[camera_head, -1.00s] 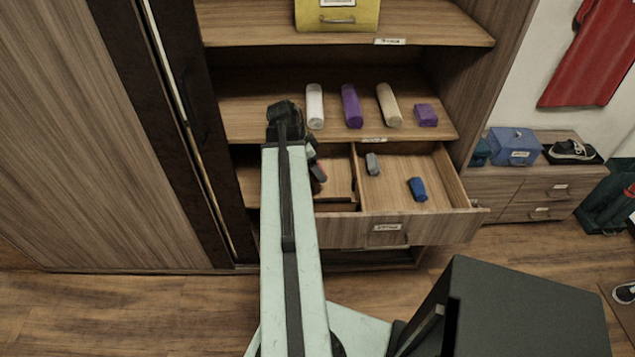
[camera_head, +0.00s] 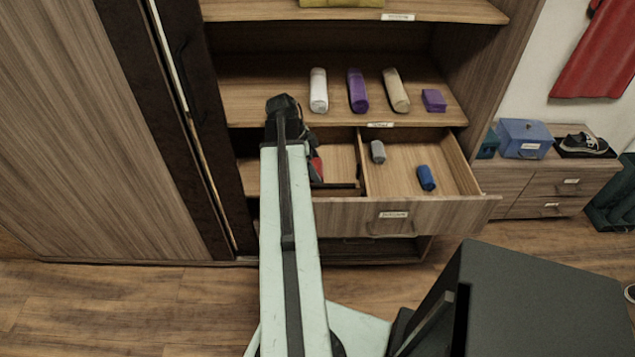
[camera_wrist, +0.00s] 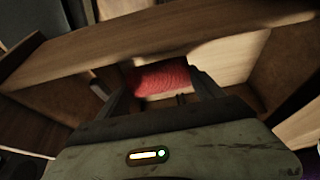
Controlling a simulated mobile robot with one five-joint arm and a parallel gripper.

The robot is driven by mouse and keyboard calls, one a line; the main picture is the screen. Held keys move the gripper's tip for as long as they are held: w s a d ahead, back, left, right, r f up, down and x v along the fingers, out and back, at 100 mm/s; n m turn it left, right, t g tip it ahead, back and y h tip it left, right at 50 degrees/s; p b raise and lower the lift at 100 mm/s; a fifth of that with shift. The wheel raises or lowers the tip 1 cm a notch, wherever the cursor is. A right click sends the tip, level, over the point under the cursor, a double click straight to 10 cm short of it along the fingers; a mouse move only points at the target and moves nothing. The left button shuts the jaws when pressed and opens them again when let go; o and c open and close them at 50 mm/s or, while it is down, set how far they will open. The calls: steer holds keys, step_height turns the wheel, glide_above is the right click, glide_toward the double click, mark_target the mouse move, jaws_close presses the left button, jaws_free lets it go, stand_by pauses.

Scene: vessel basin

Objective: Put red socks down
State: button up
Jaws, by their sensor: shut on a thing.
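The red socks (camera_wrist: 162,78) show as a red bundle between the two dark fingers of my gripper (camera_wrist: 165,95) in the wrist view. My gripper is shut on them. In the head view a bit of the red socks (camera_head: 316,166) shows beside the end of my arm, over the left compartment of the open drawer (camera_head: 350,212). The arm hides most of the gripper there. I cannot tell whether the socks touch the drawer floor.
The drawer's right compartment holds a grey roll (camera_head: 377,152) and a blue roll (camera_head: 426,178). The shelf above (camera_head: 290,118) bears white, purple and beige rolls and a purple bundle. A dark sliding door (camera_head: 180,130) stands left of the arm. A low cabinet (camera_head: 560,185) stands at right.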

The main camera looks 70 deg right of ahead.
step_height(320, 180, down, 4)
steer(key=b, duration=0.4)
steer(key=shift+r+p, duration=0.25)
steer(key=shift+p, duration=0.05)
steer(key=shift+f, duration=0.2)
steer(key=o, duration=1.3)
